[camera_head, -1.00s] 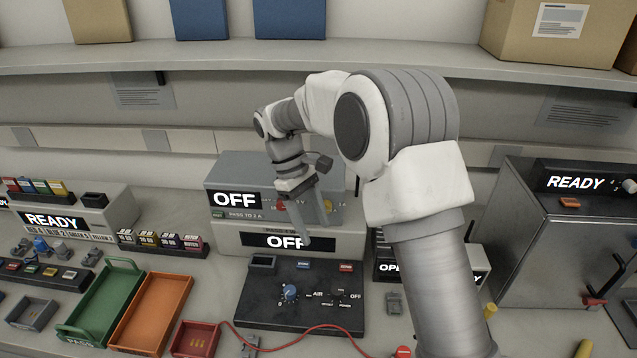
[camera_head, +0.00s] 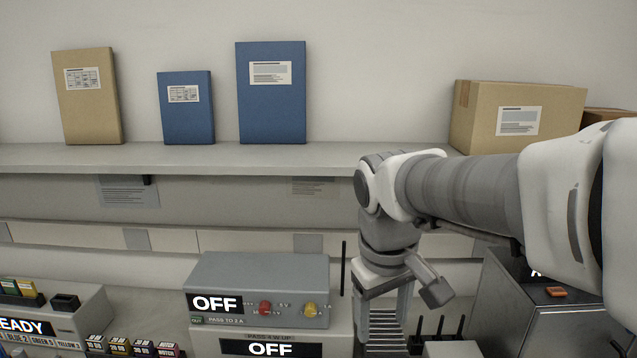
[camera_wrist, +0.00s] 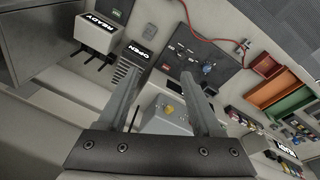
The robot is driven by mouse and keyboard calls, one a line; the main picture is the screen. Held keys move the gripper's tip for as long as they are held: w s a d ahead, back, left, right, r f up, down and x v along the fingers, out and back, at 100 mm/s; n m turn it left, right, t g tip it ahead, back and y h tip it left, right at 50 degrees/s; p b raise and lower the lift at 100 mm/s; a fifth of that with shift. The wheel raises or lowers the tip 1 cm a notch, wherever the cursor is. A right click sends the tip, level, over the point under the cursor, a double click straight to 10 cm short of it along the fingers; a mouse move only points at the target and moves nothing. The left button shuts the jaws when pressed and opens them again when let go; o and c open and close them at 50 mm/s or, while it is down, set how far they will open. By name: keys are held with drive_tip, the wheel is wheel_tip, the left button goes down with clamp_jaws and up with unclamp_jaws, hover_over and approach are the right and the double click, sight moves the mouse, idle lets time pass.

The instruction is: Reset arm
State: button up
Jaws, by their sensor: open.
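My gripper (camera_head: 384,318) hangs pointing down, to the right of the grey boxes in the head view. Its two fingers are apart and nothing is between them. In the wrist view my gripper (camera_wrist: 165,112) also shows both fingers spread, with the bench equipment beyond them. The grey box with red and yellow knobs (camera_head: 262,272) reads OFF and sits on a lower unit (camera_head: 340,338) that also reads OFF. The fingertips' distance from the bench is hard to tell.
A shelf (camera_head: 200,156) runs across the back, holding a tan binder (camera_head: 88,105), two blue binders (camera_head: 270,105) and a cardboard box (camera_head: 515,115). A grey cabinet (camera_head: 510,300) stands at the right. Green (camera_wrist: 293,103) and orange (camera_wrist: 268,91) trays show in the wrist view.

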drive_tip(key=s+d+m+t, duration=0.3)
drive_tip(key=s+d+m, duration=0.1)
drive_tip(key=s, duration=0.6)
drive_tip(key=shift+s+d+f+m+t+y, duration=0.3)
drive_tip(key=shift+s+d+y, duration=0.1)
